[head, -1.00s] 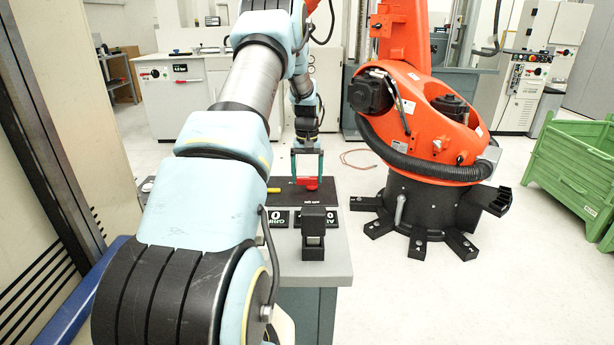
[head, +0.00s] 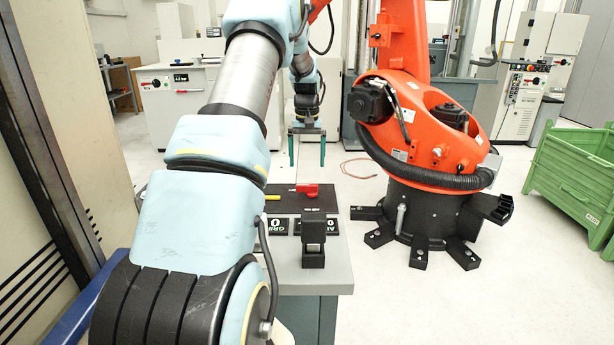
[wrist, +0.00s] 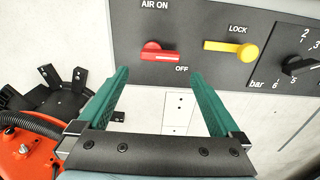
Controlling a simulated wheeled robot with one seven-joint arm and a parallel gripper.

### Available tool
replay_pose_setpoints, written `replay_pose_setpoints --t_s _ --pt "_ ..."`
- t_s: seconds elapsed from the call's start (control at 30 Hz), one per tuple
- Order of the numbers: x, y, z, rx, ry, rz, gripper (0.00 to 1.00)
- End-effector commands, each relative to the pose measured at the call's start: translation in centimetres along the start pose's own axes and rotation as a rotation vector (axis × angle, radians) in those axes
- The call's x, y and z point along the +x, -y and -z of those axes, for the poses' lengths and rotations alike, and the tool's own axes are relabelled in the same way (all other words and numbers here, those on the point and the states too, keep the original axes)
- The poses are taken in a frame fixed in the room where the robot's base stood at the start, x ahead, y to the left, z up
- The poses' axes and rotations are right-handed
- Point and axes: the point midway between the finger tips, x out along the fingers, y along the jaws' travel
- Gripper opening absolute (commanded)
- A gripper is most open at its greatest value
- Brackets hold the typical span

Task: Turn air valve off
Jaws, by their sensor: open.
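The red air valve handle (wrist: 160,54) sits on a dark panel (wrist: 205,14) in the wrist view. It lies roughly crosswise between the labels AIR ON and OFF, its right end close above OFF. In the head view the red handle (head: 307,189) shows on the dark panel on the bench. My gripper (head: 307,163) has two green fingers, spread apart and empty, raised above the handle. In the wrist view my gripper (wrist: 158,75) has its fingertips either side of the handle, apart from it.
A yellow LOCK handle (wrist: 232,46) is right of the red one, then a black bar dial (wrist: 302,66). A black block (head: 313,245) stands at the bench's near end. An orange robot (head: 425,125) stands to the right.

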Motion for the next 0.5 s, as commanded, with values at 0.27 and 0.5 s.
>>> replay_pose_setpoints --t_s 0.27,0.5 --pt "-2.5 0.0 0.0 0.000 -0.001 0.000 1.00" --pt "-2.5 0.0 0.0 0.000 0.000 0.000 1.00"
